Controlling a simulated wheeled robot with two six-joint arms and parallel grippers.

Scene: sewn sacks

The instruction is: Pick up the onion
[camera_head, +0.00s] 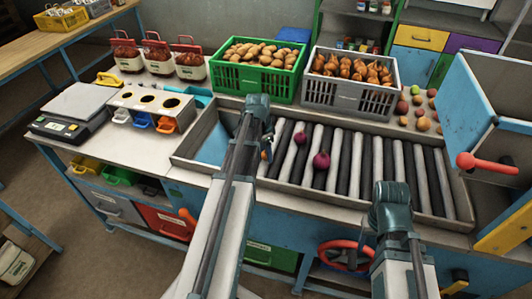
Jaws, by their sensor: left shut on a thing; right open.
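My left gripper (264,145) is over the left part of the roller bed, its fingers mostly hidden behind its own wrist and arm. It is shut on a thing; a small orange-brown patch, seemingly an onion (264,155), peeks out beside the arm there. Whether it touches the rollers I cannot tell. Two dark red onions, one at the upper left (300,137) and one nearer the middle (321,160), lie on the rollers to its right. My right gripper (390,195) is open at the front edge of the bed, its fingers largely hidden.
Behind the roller bed (185,160) stand a green crate (275,85) of potatoes and a grey crate (345,97) of brown onions. A scale (75,110) and a box with holes (150,105) are at left. A blue panel (465,90) stands at right. The right rollers are clear.

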